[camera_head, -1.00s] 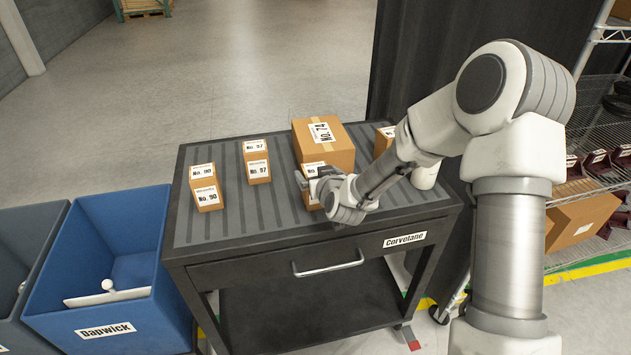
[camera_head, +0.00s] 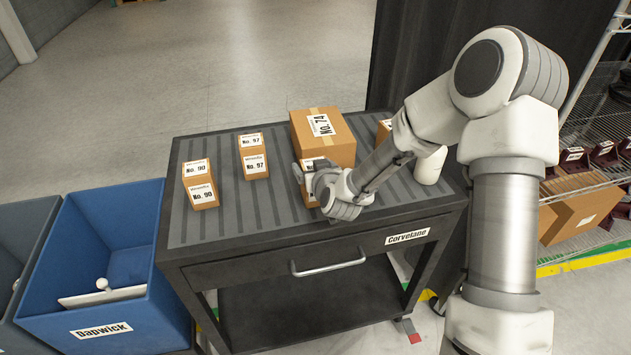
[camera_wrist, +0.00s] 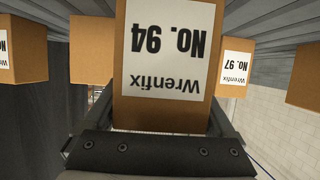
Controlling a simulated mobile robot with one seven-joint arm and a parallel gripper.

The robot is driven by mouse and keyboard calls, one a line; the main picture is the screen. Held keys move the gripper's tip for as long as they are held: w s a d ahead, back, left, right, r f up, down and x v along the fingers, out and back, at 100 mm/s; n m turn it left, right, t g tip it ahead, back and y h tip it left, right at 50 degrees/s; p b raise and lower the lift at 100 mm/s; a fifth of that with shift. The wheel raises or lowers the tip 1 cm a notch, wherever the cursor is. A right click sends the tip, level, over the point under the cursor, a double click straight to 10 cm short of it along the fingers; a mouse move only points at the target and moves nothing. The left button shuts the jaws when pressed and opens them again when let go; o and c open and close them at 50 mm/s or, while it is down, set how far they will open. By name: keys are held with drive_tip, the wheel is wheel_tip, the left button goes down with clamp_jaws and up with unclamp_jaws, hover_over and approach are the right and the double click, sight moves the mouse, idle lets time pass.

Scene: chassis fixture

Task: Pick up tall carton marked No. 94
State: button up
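The tall carton marked No. 94 (camera_wrist: 165,100) is brown with a white Wrenfix label. It fills the middle of the wrist view, upside down there. In the head view the carton (camera_head: 309,165) stands on the cart in front of a larger box, partly hidden by my gripper (camera_head: 312,185). In the wrist view my gripper (camera_wrist: 162,112) has one finger along each side of the carton. The fingers look spread around it, with the tips hidden behind its face. The carton appears to stand on the cart top.
The dark cart (camera_head: 230,222) also holds the No. 74 box (camera_head: 335,148) behind, and cartons marked No. 97 (camera_head: 255,166) and No. 90 (camera_head: 202,195) to the left. A white cylinder (camera_head: 430,165) stands right. A blue Dapwick bin (camera_head: 165,300) is beside the cart.

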clamp_jaws()
drive_tip(key=shift+r, duration=0.1)
